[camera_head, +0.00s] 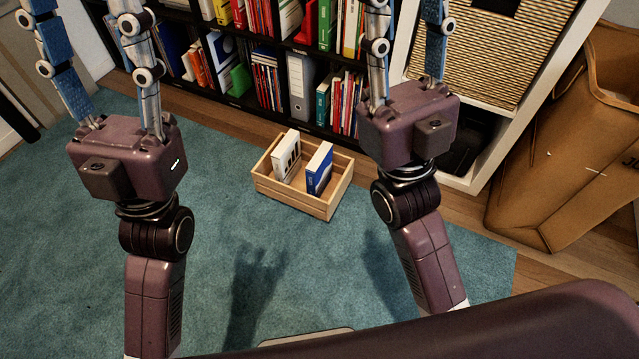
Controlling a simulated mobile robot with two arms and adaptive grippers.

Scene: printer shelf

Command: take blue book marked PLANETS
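A blue book (320,170) with a white page edge stands upright in the right part of a low wooden crate (293,197) on the rug. I cannot read its marking. Several other blue spines stand on the shelf, such as a blue-and-white one (221,52), also unreadable. My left gripper (80,12) is at the upper left, with fingers spread and nothing seen between them. My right gripper (407,12) is at the upper right, in front of the shelf, also with fingers spread. The fingertips of both run past the top edge. Both grippers are apart from the crate.
A white book (286,157) with dark marks stands in the crate's left part. A black bookshelf (190,92) full of books and binders is behind. The teal rug (270,250) is clear around the crate.

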